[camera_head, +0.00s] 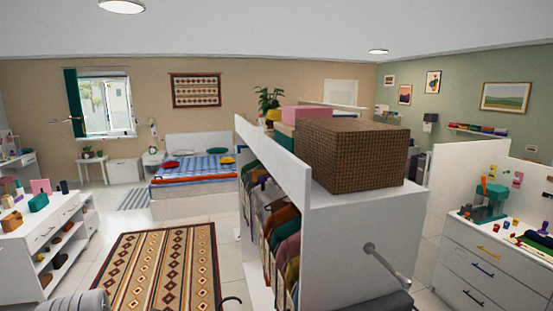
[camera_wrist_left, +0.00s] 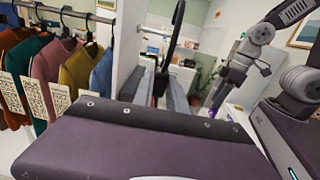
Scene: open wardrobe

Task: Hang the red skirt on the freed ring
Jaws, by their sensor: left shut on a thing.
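In the left wrist view my left gripper (camera_wrist_left: 166,92) is shut on a black hanger (camera_wrist_left: 177,28), whose curved hook rises above the fingers. A dark curved hook tip (camera_head: 232,299) also shows at the bottom of the head view. A small reddish patch shows by the fingers; I cannot tell whether it is the red skirt, which is otherwise hidden. No freed ring can be made out.
Several garments (camera_head: 285,240) hang in the open wardrobe; they also show in the left wrist view (camera_wrist_left: 45,70). A woven box (camera_head: 350,155) stands on the wardrobe top. A patterned rug (camera_head: 160,268) covers open floor.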

